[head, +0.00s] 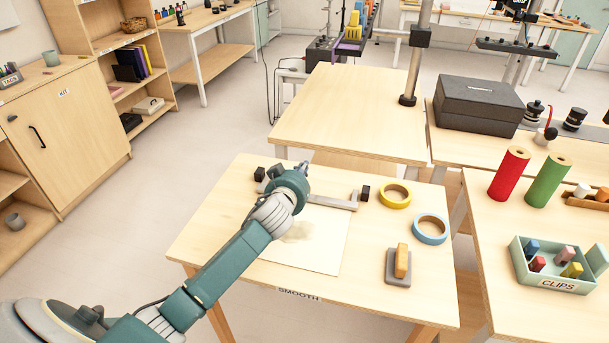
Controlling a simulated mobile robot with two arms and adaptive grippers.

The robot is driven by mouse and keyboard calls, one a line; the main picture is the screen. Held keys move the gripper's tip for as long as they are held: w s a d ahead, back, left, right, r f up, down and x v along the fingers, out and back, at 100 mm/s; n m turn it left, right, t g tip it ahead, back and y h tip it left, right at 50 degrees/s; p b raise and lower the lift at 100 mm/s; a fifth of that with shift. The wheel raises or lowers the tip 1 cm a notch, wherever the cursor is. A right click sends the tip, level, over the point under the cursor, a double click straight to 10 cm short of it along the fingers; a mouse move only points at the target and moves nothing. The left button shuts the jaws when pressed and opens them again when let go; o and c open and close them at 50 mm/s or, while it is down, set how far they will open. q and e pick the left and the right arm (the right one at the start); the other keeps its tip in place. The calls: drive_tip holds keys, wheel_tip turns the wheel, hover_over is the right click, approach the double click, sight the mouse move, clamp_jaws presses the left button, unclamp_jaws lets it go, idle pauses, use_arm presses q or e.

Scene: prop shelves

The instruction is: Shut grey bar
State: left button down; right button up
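A grey bar (335,201) lies across the far part of a pale sheet (318,245) on the wooden table (215,230) labelled SMOOTH. A black block (365,193) is at its right end, and another black block (259,174) is near its left end. My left arm reaches in from the lower left, and its wrist covers the bar's left-middle part. Only a small grey tip of my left gripper (303,168) shows beyond the wrist; its fingers are hidden, so I cannot tell whether it is open or touches the bar. My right gripper is not in view.
A yellow tape ring (394,187), a blue tape ring (445,238) and an orange-handled grey block (402,262) lie right of the sheet. A CLIPS box (548,285) and red (509,175) and green rolls (546,182) stand on the right table. The table behind (350,110) is mostly bare.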

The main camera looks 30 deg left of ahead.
use_arm(q)
drive_tip(key=shift+s+d+f+t+b, duration=0.2)
drive_tip(key=shift+s+f+t+b, duration=0.2)
drive_tip(key=shift+s+f+b, duration=0.25)
drive_tip(key=shift+s+d+f+b, duration=0.15)
drive_tip(key=shift+s+b, duration=0.15)
drive_tip(key=shift+s, duration=0.25)
drive_tip(key=shift+s+f, duration=0.3)
drive_tip(key=shift+s+d+f, duration=0.1)
drive_tip(key=shift+s+f, duration=0.2)
drive_tip(key=shift+f, duration=0.05)
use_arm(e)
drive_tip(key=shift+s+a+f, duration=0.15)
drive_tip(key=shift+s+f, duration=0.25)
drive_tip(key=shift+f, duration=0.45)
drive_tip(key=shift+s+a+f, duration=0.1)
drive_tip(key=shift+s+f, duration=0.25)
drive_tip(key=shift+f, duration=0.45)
